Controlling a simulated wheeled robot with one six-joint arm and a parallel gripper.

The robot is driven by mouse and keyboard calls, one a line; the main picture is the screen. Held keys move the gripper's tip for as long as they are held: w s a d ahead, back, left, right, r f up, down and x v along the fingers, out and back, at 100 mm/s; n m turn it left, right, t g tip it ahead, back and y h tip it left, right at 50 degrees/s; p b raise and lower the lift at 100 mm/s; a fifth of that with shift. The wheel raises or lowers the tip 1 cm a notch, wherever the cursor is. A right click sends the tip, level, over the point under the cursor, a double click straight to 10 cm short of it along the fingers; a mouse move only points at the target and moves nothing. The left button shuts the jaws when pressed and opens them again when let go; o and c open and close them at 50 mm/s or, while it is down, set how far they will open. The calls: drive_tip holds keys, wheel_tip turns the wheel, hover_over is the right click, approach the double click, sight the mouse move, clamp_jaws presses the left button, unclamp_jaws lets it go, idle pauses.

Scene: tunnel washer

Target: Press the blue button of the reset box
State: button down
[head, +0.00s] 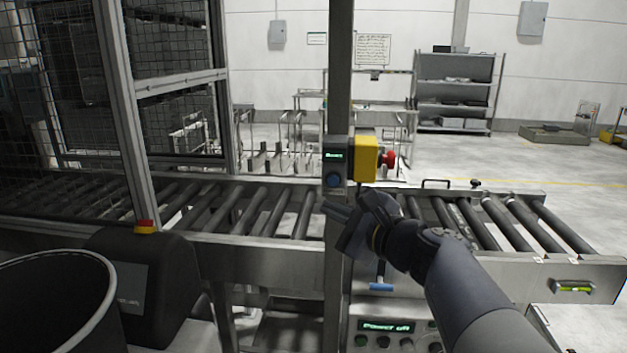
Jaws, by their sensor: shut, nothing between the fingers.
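The reset box (336,152) is a small dark grey box on the upright post, with a lit green label in its upper part. Its blue button (333,180) is on the lower part of the front face and is in plain view. My gripper (326,207) is shut and empty. Its fingertips point left and show just below the blue button in the picture. I cannot tell from this view how far the tips are from the button in depth, and I see no clear contact.
A yellow box (363,158) with a red mushroom button (388,159) sits right beside the reset box. A roller conveyor (260,208) runs behind the post (340,80). A mesh guard stands left. A blue-handled part (381,287) and a lit panel (387,326) are below my arm.

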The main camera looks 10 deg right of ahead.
sight(333, 181)
drive_tip(key=shift+w+d+p, duration=0.15)
drive_tip(key=shift+w+d, duration=0.3)
drive_tip(key=shift+w, duration=0.95)
drive_tip(key=shift+w+d+p, duration=0.2)
drive_tip(key=shift+w+d, duration=0.25)
drive_tip(key=shift+w, duration=0.9)
drive_tip(key=shift+w+d+p, duration=0.15)
drive_tip(key=shift+w+d, duration=0.3)
drive_tip(key=shift+w, duration=0.95)
drive_tip(key=shift+w, duration=0.1)
drive_tip(key=shift+w+d, duration=0.15)
drive_tip(key=shift+w, duration=0.15)
drive_tip(key=shift+w+d, duration=0.15)
drive_tip(key=shift+w, duration=0.3)
drive_tip(key=shift+s, duration=0.15)
drive_tip(key=shift+s+a+b, duration=0.25)
drive_tip(key=shift+s+b, duration=0.3)
drive_tip(key=shift+s, duration=0.2)
